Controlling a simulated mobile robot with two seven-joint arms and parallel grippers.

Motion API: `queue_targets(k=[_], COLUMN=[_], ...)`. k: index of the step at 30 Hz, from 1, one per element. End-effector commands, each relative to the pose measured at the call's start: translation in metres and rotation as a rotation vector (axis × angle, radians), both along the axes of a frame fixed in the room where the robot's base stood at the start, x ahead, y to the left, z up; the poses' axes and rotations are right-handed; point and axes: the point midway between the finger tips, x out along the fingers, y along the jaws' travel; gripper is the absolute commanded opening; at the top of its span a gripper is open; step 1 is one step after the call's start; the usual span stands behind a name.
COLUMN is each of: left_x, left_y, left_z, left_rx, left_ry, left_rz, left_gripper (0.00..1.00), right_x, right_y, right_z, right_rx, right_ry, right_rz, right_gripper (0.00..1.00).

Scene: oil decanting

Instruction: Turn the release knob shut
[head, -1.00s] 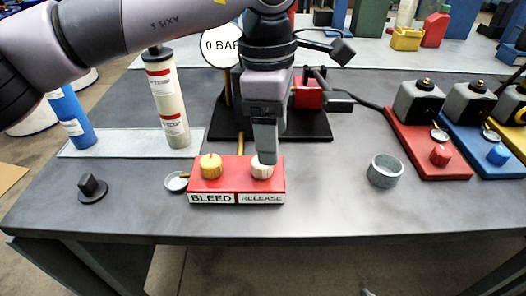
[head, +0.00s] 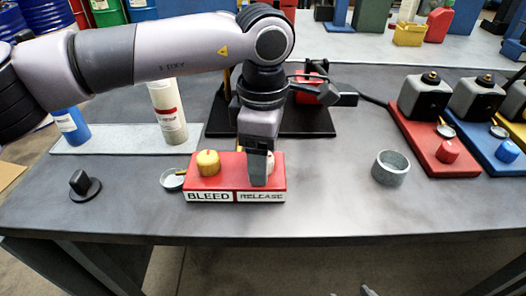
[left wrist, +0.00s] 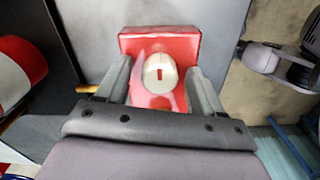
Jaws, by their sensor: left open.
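The red valve block (head: 224,172) sits near the front edge of the bench, with BLEED and RELEASE labels on its front. The yellow bleed knob (head: 208,163) stands on its left half. The release knob (left wrist: 160,66) is pale with a red mark; in the head view my gripper hides most of it. My left gripper (head: 260,178) points down over the release side. In the left wrist view its open fingers (left wrist: 160,85) straddle the release knob, with a visible gap on each side. A grey part, perhaps of my right gripper, barely shows at the bottom of the head view.
A small dish (head: 172,180) lies left of the block, and a black knob-like piece (head: 84,185) further left. A grey cup (head: 390,168) stands to the right. A red unit (head: 436,150) stands beyond it. The bench between block and cup is clear.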

Motion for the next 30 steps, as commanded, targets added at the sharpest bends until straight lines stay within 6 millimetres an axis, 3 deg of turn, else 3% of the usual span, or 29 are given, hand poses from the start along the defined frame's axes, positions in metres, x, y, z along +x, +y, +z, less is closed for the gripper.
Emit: queue_targets(k=[2,7,20,30], left_x=[0.000,0.000,0.000,0.000], left_y=[0.000,0.000,0.000,0.000], left_z=[0.000,0.000,-0.001,-0.002], left_rx=[0.000,0.000,0.000,-0.001], left_ry=[0.001,0.001,0.001,0.002], left_rz=[0.000,0.000,0.068,0.327], left_gripper=[0.67,0.12,0.11,0.11], right_x=[0.001,0.002,0.002,0.003], right_y=[0.000,0.001,0.001,0.002], right_z=[0.001,0.001,-0.004,-0.014], right_rx=[0.002,0.004,0.005,0.008], right_ry=[-0.003,-0.004,-0.002,-0.004], right_rz=[-0.002,-0.005,-0.006,0.000], right_gripper=[0.67,0.67,0.67,0.67])
